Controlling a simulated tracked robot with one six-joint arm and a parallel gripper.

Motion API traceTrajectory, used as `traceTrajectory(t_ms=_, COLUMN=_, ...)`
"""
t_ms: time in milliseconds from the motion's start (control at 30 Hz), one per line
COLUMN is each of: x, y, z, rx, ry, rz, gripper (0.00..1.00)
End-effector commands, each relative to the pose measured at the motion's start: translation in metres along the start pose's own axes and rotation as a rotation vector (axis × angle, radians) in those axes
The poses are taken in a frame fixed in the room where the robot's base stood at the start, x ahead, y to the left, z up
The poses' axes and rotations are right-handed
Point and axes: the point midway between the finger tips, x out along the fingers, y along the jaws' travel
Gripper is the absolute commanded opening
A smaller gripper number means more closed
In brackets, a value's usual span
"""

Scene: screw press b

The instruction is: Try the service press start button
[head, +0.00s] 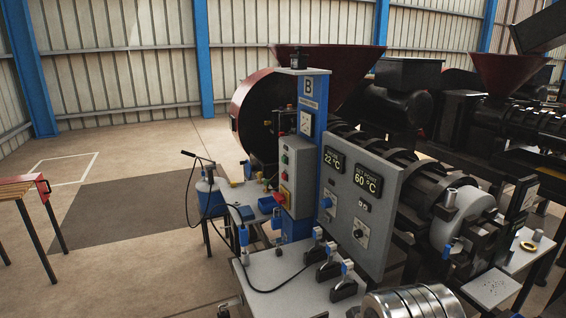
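A yellow part with red (285,198) sits at the lower end. The button labels are too small to read, so I cannot tell which is the start button. My gripper is not in view.
A grey panel (375,185) shows 22 °C and 60 °C right of the column. Several clamps stand on a light bench (270,270) in front, with a dark cable. A table (20,188) is far left. Open floor (125,210) lies between.

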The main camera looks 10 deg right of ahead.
Motion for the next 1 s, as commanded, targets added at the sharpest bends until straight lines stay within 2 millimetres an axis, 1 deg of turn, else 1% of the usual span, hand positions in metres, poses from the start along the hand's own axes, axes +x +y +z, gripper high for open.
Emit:
traceTrajectory(t_ms=33, x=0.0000, y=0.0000, z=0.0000, rx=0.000, ry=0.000, rz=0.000, gripper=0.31)
traceTrajectory(t_ms=67, x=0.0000, y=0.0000, z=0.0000, rx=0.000, ry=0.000, rz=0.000, gripper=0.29)
traceTrajectory(t_ms=467, x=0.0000, y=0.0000, z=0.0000, rx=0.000, ry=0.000, rz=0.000, gripper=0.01)
traceTrajectory(t_ms=1000, x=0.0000, y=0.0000, z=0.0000, rx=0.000, ry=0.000, rz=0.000, gripper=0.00)
